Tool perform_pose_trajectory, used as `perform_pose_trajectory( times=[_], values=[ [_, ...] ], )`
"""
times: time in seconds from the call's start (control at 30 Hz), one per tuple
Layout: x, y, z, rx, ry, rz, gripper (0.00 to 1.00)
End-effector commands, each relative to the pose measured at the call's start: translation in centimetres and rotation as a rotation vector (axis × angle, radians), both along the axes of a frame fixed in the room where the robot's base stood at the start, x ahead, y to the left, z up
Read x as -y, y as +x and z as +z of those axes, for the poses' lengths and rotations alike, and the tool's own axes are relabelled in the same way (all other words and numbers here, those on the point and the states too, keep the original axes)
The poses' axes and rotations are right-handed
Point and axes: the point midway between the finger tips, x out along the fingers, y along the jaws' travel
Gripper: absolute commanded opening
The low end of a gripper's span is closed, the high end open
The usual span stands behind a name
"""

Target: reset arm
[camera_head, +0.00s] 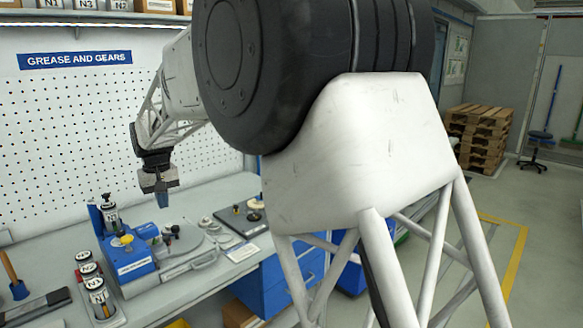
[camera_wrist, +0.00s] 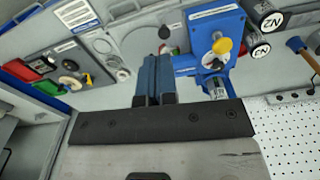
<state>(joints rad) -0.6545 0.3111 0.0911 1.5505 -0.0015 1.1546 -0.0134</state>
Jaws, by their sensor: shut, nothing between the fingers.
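My gripper (camera_head: 161,200) hangs from my arm above the workbench (camera_head: 225,192), pointing down, in front of the pegboard. Its blue fingers are together with nothing between them. In the wrist view, the shut fingers (camera_wrist: 153,78) show at the middle, over the bench with its items beyond them. My gripper touches nothing that I can see. My own white and black arm links fill the middle of the head view and hide part of the bench and room.
A blue machine (camera_head: 124,262) with a yellow knob stands on the bench below my gripper. Labelled canisters (camera_head: 98,297) stand at the left, near a wooden-handled tool (camera_head: 12,275). A dark tray (camera_head: 245,220) lies right of the machine. Pallets (camera_head: 479,138) are stacked on the floor at the back right.

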Motion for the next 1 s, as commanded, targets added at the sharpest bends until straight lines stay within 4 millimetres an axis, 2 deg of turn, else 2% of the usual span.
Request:
perform_pose_trajectory(
  times=[0.03,0.1,0.47,0.77,1.0],
  values=[
    [2.0,-0.2,0.7,0.004,0.003,-0.017,0.0],
    [4.3,-0.6,1.4,0.008,0.006,-0.037,0.0],
    [15.7,-3.5,4.2,0.034,0.022,-0.14,0.0],
    [24.5,-7.4,5.6,0.058,0.033,-0.225,0.0],
    [30.9,-11.3,6.0,0.076,0.04,-0.295,0.0]
  ],
)
